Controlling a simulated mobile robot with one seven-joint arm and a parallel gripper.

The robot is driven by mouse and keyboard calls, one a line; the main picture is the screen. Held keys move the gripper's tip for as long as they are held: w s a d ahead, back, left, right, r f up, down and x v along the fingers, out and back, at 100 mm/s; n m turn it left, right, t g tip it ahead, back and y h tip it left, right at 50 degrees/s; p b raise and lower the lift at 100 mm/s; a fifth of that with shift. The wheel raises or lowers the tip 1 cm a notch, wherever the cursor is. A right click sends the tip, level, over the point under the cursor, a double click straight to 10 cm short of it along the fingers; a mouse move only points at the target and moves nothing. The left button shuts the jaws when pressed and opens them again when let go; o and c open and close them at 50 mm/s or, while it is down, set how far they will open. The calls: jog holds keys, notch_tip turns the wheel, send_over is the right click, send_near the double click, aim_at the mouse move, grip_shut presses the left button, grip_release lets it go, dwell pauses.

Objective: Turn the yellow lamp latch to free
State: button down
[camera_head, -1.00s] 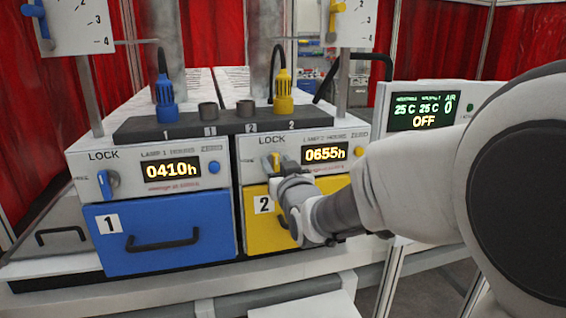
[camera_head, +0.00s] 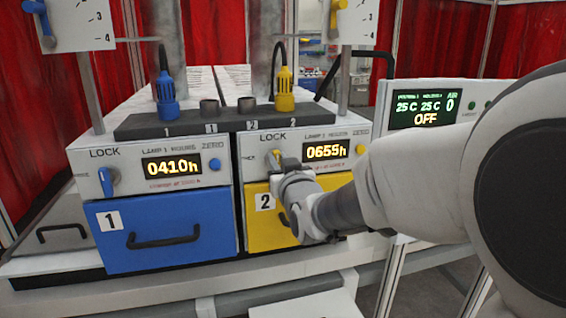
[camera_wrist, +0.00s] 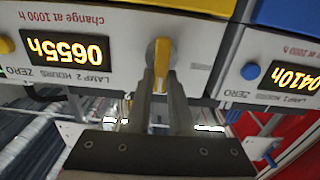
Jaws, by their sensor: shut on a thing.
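The yellow lamp latch (camera_head: 274,158) is a small knob on the white panel of lamp 2, below the word LOCK and left of the 0655h display. My gripper (camera_head: 284,165) reaches it from the front right and partly hides it. In the wrist view, which is upside down, the yellow latch handle (camera_wrist: 162,58) sits on a round grey base, with its end between the two fingers of my gripper (camera_wrist: 164,88). The fingers are closed on it. The latch's exact angle and its FREE label are hard to make out, as my gripper covers that area in the head view.
The yellow drawer 2 (camera_head: 258,228) lies just below, partly behind my arm. The blue latch (camera_head: 107,182) and blue drawer 1 (camera_head: 120,260) are to the left. The yellow zero button (camera_head: 360,150) is right of the display. Lamp plugs stand on the dark shelf (camera_head: 200,122) above.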

jog(key=n+b, duration=0.4)
jog(key=n, duration=0.1)
jog(key=a+f+n+b, duration=0.1)
jog(key=n+b, duration=0.3)
jog(key=n, duration=0.2)
jog(key=n+b, duration=0.4)
jog(key=n, duration=0.2)
jog(key=shift+s+a+f, duration=0.2)
jog(key=shift+f, duration=0.1)
jog(key=shift+n, duration=0.4)
jog(key=c, duration=0.8)
grip_release()
jog(key=v, duration=1.7)
jog(key=shift+s, duration=0.25)
